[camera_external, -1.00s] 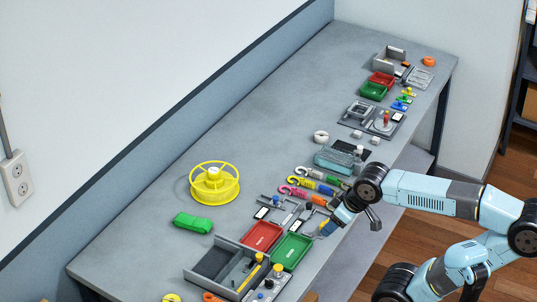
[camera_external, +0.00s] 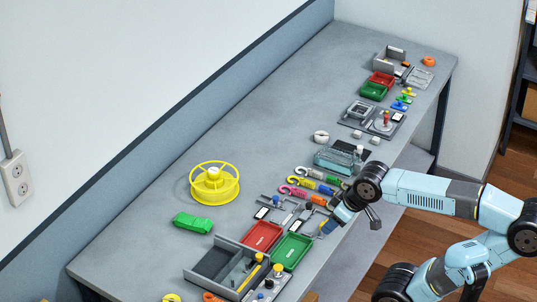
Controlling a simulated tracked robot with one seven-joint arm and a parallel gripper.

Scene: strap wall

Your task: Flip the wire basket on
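A yellow round open-framed thing (camera_external: 214,190), which I take for the wire basket, stands on the grey bench at left of centre. It has a ring rim, spokes and a pale hub in its middle. My gripper (camera_external: 326,229) is at the bench's front edge, pointing down and left, well to the right of the basket and apart from it. The fingertips are small and partly lost among the parts beside the green tray, so I cannot tell whether they are open or hold anything.
A green folded bundle (camera_external: 194,223) lies just in front of the basket. A red tray (camera_external: 262,236), a green tray (camera_external: 291,252) and a grey divided box (camera_external: 215,262) crowd the near end. Coloured hooked straps (camera_external: 303,182) lie behind my gripper. The bench's back strip is clear.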

